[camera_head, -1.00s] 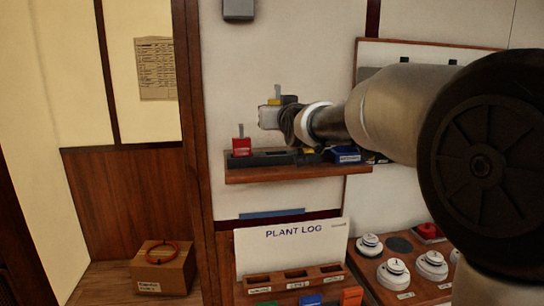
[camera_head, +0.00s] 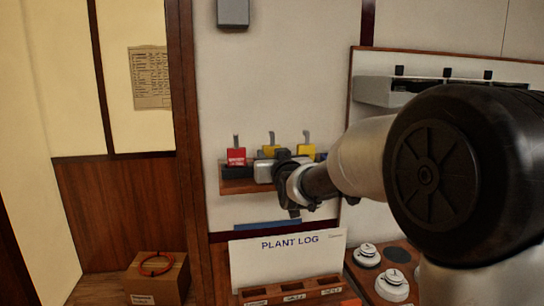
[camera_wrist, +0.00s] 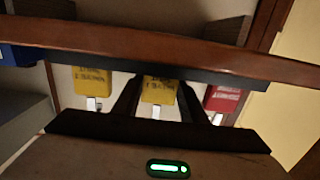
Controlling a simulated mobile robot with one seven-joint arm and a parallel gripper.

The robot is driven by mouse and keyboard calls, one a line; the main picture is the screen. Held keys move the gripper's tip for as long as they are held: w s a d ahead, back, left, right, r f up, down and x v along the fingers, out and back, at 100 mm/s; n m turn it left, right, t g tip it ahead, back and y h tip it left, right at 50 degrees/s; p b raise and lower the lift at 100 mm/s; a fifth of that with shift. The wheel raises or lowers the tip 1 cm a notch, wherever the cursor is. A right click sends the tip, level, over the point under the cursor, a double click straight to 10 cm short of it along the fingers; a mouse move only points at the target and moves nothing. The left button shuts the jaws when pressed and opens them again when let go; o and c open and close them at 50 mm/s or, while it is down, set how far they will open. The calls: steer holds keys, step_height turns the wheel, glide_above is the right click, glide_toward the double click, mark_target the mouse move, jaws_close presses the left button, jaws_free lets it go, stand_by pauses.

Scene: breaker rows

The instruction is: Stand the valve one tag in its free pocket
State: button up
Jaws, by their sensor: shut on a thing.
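A yellow tag with a metal tab (camera_head: 269,148) stands upright in my gripper (camera_head: 288,172) at the shelf rack. In the upside-down wrist view this tag (camera_wrist: 158,88) is between my two dark fingers (camera_wrist: 155,104), which are shut on it. Its lettering is too small to read surely. Its lower end meets the dark rack strip (camera_wrist: 150,62); I cannot tell how deep it sits in a pocket. A red tag (camera_head: 236,157) stands at its left and another yellow tag (camera_head: 305,150) at its right, both upright. The pocket opening is hidden.
Below are the plant log board (camera_head: 285,258) and a panel with white round devices (camera_head: 367,255). A cardboard box (camera_head: 158,279) is at lower left.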

steer(key=shift+f+b, duration=0.15)
steer(key=shift+b, duration=0.15)
steer(key=o, duration=1.1)
steer(key=shift+c, duration=0.2)
steer(key=shift+r, duration=0.2)
steer(key=shift+r+p, duration=0.15)
steer(key=shift+p, duration=0.2)
steer(key=b+v, duration=0.2)
steer(key=v, duration=1)
steer(key=s+d+f+m+g+h, duration=0.1)
steer(key=s+d+f+g, duration=0.2)
steer(key=s, duration=0.7)
steer(key=s+d+f+m+g+h, duration=0.1)
steer(key=s+d+f+g+h, duration=0.1)
steer(key=s+d+f+g, duration=0.2)
steer(key=s+d+f+m+g+h, duration=0.1)
steer(key=s+d+f+g, duration=0.3)
steer(key=s, duration=1.2)
steer(key=d+f, duration=0.4)
steer(key=d, duration=0.1)
steer(key=shift+s+d+f+h, duration=0.3)
steer(key=shift+s+f+h, duration=0.05)
steer(key=shift+f+h, duration=0.05)
